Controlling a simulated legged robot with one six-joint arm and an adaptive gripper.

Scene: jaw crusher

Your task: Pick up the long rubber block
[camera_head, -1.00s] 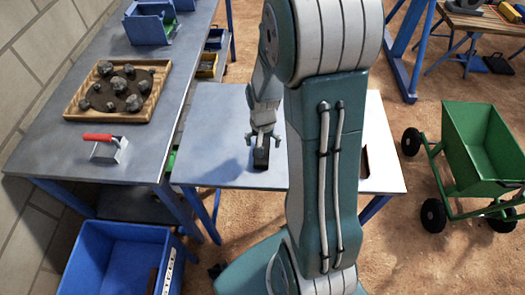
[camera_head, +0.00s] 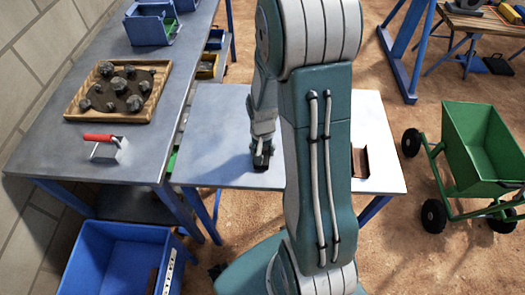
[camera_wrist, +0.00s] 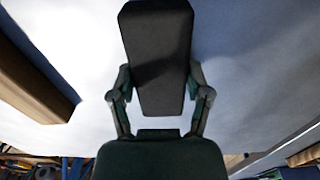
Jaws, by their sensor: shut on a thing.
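The long rubber block, a dark tapered bar, fills the upper middle of the wrist view (camera_wrist: 158,60). In the head view the block (camera_head: 262,161) is a small dark shape at the front of the small grey table (camera_head: 215,150). My gripper (camera_wrist: 160,95) has a finger on each side of the block, shut on its near part. It also shows in the head view (camera_head: 262,150), low at the tabletop. I cannot tell whether the block still touches the table. My own arm hides part of the table.
A brown block (camera_head: 360,162) lies on the table to the right of my arm; it also shows in the wrist view (camera_wrist: 35,75). A blue bin (camera_head: 105,240) and green cart (camera_head: 485,150) flank the table.

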